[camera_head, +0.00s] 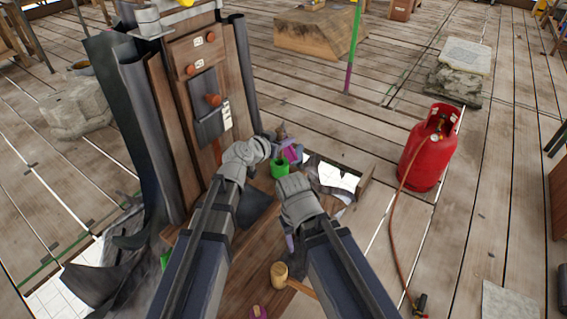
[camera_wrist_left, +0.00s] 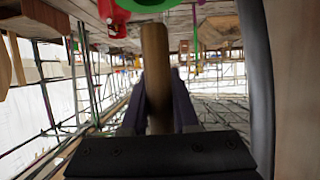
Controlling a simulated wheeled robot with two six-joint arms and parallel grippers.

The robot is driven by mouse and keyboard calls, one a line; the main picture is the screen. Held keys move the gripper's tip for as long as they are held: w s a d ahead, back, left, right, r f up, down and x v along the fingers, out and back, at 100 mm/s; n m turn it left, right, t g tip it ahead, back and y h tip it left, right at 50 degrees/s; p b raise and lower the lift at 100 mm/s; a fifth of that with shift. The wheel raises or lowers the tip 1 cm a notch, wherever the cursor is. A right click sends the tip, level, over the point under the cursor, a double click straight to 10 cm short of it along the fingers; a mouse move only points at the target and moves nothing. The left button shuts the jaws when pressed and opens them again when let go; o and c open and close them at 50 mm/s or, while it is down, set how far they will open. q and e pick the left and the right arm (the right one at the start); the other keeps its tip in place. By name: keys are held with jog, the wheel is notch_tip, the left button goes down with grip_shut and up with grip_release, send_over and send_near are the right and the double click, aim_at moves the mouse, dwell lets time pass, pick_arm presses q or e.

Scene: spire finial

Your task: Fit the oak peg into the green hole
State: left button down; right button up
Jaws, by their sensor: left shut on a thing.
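The oak peg (camera_wrist_left: 155,75) is a brown round rod in the left wrist view. It stands between the two dark fingers of my left gripper (camera_wrist_left: 158,110), which is shut on it. Its free end points to the top of that view, just below a green ring (camera_wrist_left: 150,5) cut by the frame edge. In the head view the green hole piece (camera_head: 279,168) is a small green cup beside my left gripper (camera_head: 280,137); the peg is not clearly visible there. My right gripper (camera_head: 290,238) is near the picture's middle, its fingers mostly hidden by its own wrist.
A dark wooden cabinet (camera_head: 190,75) with draped sheeting stands close left of my left arm. A red gas bottle (camera_head: 427,150) with a hose stands at right. A mallet (camera_head: 281,275) lies near my right arm.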

pick_arm(q)
jog(key=shift+f+b, duration=2.65)
jog(key=shift+f, duration=0.6)
pick_arm(e)
notch_tip(320, 180, down, 7)
jog(key=shift+r, duration=0.2)
pick_arm(q)
jog(key=shift+f, duration=0.2)
jog(key=c, duration=0.7)
grip_release()
pick_arm(e)
jog(key=shift+f, duration=0.1)
pick_arm(q)
jog(key=shift+r, duration=0.1)
jog(key=shift+r, duration=0.2)
jog(key=p+v, duration=0.3)
jog(key=v, duration=0.4)
jog(key=shift+s+a, duration=0.15)
jog(key=shift+s, duration=0.05)
pick_arm(e)
notch_tip(320, 180, up, 3)
jog(key=shift+r, duration=0.1)
